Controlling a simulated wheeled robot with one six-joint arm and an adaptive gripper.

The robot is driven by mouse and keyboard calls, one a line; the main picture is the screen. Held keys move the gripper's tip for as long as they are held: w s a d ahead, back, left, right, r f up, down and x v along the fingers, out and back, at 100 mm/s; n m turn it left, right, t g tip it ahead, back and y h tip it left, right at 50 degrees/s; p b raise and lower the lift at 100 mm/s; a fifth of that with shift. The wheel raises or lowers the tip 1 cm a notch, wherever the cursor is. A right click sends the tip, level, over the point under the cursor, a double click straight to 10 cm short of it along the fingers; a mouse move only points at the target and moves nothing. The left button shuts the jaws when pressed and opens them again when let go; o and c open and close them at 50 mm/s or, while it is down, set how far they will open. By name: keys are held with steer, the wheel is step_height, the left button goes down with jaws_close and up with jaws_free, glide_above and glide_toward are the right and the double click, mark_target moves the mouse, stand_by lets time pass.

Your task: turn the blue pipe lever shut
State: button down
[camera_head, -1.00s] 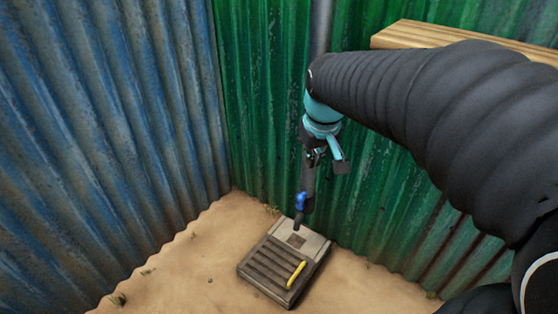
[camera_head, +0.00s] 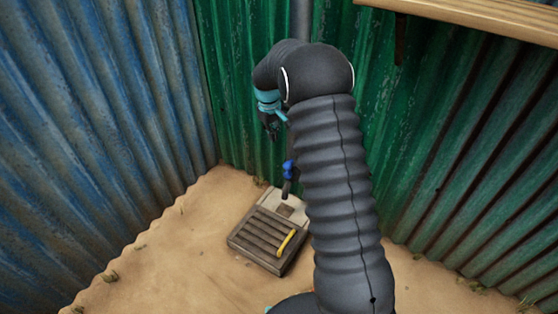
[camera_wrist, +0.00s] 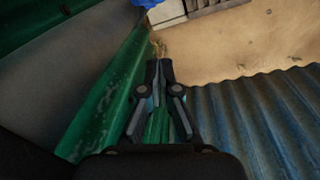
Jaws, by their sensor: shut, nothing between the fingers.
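The small blue lever (camera_head: 288,170) sits on the grey pipe, above the drain grate, in the head view. My arm partly covers the pipe, and the lever is too small there to tell its exact angle. A blue part (camera_wrist: 148,2), seemingly the same lever, is cut off by the top edge of the wrist view. My gripper (camera_head: 272,134) is above and slightly left of the lever in the head view, apart from it. In the wrist view my gripper (camera_wrist: 159,64) is shut and empty, its fingertips together below the blue part.
A slatted drain grate (camera_head: 262,240) with a yellow bar (camera_head: 286,242) lies on the sandy ground. Blue corrugated sheet (camera_head: 100,130) stands at left, green corrugated sheet (camera_head: 450,150) behind. A wooden shelf (camera_head: 480,15) juts out at upper right. Open sand (camera_head: 180,265) lies left of the grate.

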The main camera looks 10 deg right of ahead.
mark_target(288, 169)
steer(key=shift+w+f, duration=0.35)
steer(key=shift+f, duration=0.45)
step_height(288, 169, down, 9)
steer(key=s+d, duration=0.2)
steer(key=s, duration=0.1)
steer(key=shift+d+r, duration=0.2)
